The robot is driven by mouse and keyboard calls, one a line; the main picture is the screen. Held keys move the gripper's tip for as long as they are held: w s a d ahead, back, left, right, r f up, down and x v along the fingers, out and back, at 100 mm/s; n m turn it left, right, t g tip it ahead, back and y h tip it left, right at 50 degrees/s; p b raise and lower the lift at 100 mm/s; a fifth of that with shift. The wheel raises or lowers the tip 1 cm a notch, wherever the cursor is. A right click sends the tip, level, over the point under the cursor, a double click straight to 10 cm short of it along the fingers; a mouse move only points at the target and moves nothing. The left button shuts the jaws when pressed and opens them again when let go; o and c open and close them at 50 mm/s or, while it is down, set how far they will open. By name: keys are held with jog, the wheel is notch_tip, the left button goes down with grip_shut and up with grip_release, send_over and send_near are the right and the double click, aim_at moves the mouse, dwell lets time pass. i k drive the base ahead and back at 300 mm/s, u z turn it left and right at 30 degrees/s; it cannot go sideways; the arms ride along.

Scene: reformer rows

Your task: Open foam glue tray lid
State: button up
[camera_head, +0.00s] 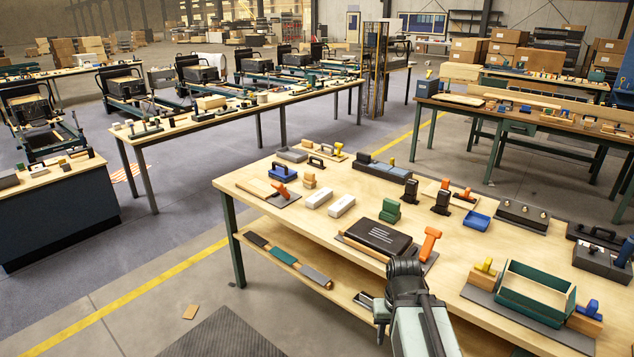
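A flat black lidded case with pale lines on its top (378,237) lies closed on the near workbench (455,262); it may be the foam glue tray, but I cannot read a label. An upright orange-handled tool (430,242) stands just right of it. My arm rises from the bottom edge, and its dark end, my gripper (405,268), is just in front of the case at the bench's front edge. The fingers cannot be made out, so whether they are open or shut is unclear. I cannot tell whether it touches anything.
A green open-topped box (537,292) stands on a dark mat at right, between yellow and blue-topped blocks. Behind the case are green blocks (390,211), white blocks (341,206), black-handled tools (442,201) and a blue tray (477,220). A lower shelf (290,262) juts below the bench front.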

aim_at(283, 170)
jog(key=u, duration=0.1)
jog(key=i, duration=1.1)
jog(key=u, duration=0.2)
